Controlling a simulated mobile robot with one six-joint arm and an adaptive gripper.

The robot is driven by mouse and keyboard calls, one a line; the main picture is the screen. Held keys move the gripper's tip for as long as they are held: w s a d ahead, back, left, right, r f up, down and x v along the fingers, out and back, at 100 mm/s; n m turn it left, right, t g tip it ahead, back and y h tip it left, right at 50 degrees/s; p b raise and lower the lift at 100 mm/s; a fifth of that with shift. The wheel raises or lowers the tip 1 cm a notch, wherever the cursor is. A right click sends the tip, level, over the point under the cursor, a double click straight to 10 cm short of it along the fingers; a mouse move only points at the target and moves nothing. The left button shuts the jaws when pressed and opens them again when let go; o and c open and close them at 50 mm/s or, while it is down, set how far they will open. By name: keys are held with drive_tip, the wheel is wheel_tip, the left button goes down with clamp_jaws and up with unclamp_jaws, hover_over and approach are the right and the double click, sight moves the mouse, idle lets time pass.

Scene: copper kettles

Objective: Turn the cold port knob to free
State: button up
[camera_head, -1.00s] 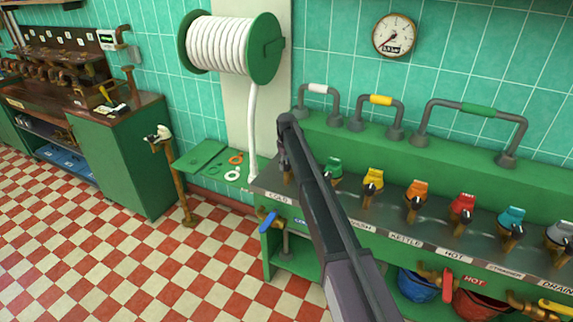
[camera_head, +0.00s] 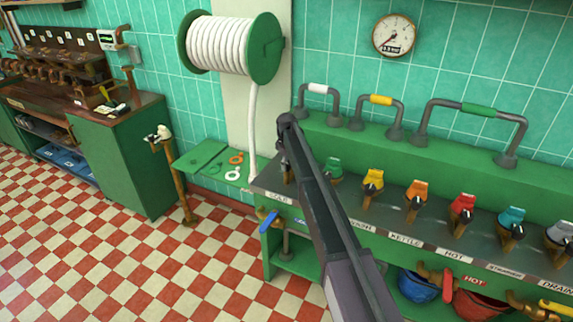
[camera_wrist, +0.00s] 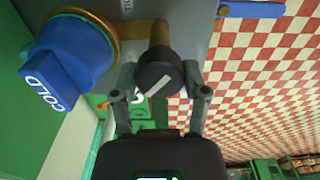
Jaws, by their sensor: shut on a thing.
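In the wrist view, the cold port's blue cap (camera_wrist: 75,50), lettered COLD, sits in a brass ring at the upper left. Beside it, a round black knob (camera_wrist: 154,68) with a white pointer line stands on a brass stem. The line slants across the knob's face. My gripper (camera_wrist: 161,77) is shut on the knob, one finger on each side. Any marking for free cannot be made out.
Ports with green (camera_head: 333,169), yellow (camera_head: 373,177), orange (camera_head: 416,189), red (camera_head: 463,202) and teal (camera_head: 512,216) caps run rightward along the bench. Pipe handles (camera_head: 478,110) rise behind them. A blue lever (camera_head: 269,222) sticks out at the bench's left front.

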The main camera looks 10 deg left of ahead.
drive_tip(key=o, duration=1.1)
drive_tip(key=shift+o, duration=0.2)
drive_tip(key=shift+m, duration=0.3)
drive_tip(key=m, duration=0.4)
drive_tip(key=shift+m, duration=0.3)
drive_tip(key=m, duration=0.5)
wheel_tip(320, 180, up, 14)
drive_tip(key=p, duration=1.4)
drive_tip(key=s+d+f+m+b, duration=0.1)
drive_tip(key=s+d+f+b, duration=0.3)
drive_tip(key=s+d, duration=0.6)
drive_tip(key=s+d+f+m+b, duration=0.1)
drive_tip(key=s+d+f+b, duration=0.3)
drive_tip(key=s+d, duration=0.6)
drive_tip(key=s, duration=0.6)
drive_tip(key=shift+d+f+m+b, duration=0.3)
drive_tip(key=shift+d+f+b, duration=0.05)
drive_tip(key=shift+d, duration=0.05)
